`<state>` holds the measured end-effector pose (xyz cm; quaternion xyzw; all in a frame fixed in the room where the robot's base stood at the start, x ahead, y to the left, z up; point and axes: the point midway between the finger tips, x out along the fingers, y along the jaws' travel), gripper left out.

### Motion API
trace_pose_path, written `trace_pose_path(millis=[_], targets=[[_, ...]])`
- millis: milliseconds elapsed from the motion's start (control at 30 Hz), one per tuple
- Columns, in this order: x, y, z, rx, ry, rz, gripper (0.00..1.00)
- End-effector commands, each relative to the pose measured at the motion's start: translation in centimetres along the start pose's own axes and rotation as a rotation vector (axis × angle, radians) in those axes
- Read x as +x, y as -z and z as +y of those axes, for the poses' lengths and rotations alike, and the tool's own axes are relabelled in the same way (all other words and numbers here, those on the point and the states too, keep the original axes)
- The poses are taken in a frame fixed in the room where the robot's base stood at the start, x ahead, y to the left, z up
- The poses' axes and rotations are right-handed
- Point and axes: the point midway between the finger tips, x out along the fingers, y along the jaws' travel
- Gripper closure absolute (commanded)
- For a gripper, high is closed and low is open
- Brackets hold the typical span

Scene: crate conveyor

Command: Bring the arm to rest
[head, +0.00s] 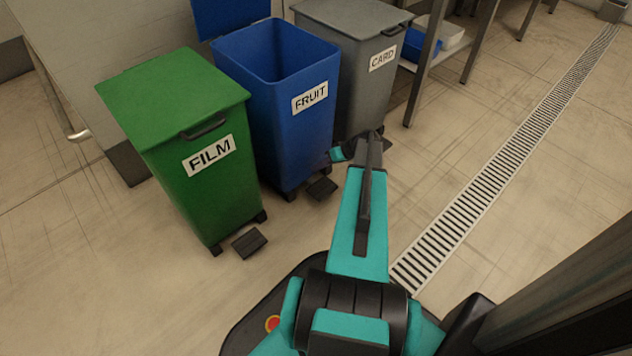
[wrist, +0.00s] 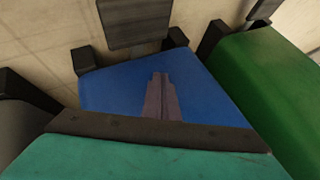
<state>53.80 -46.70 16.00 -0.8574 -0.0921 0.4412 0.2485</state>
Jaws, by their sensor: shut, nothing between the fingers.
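In the wrist view my gripper (wrist: 160,78) shows as two slim fingers held together with nothing between them, in front of the blue bin's side. In the head view my arm (head: 360,225) reaches forward from my base, and its end is near the front of the blue and grey bins; the fingers are hidden there. I cannot tell the exact gap between my gripper and the blue bin.
The green FILM bin (head: 185,125) and grey CARD bin (head: 362,75) have shut lids. The blue FRUIT bin (head: 290,125) between them stands open. Pedals (head: 249,242) jut out at floor level. A table leg (head: 424,65) stands behind right. Floor right of my arm is clear, with a flat drain grate (head: 500,170).

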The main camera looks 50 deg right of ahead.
Motion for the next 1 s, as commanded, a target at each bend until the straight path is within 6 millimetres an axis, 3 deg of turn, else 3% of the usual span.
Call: trace_pose_path(millis=[567, 767, 1000], targets=[[0.2, -0.1, -0.8, 0.004, 0.003, -0.013, 1.00], [1.3, -0.5, -3.9, 0.017, 0.013, -0.070, 1.00], [3.2, -1.9, -9.7, 0.041, 0.022, -0.182, 1.00]])
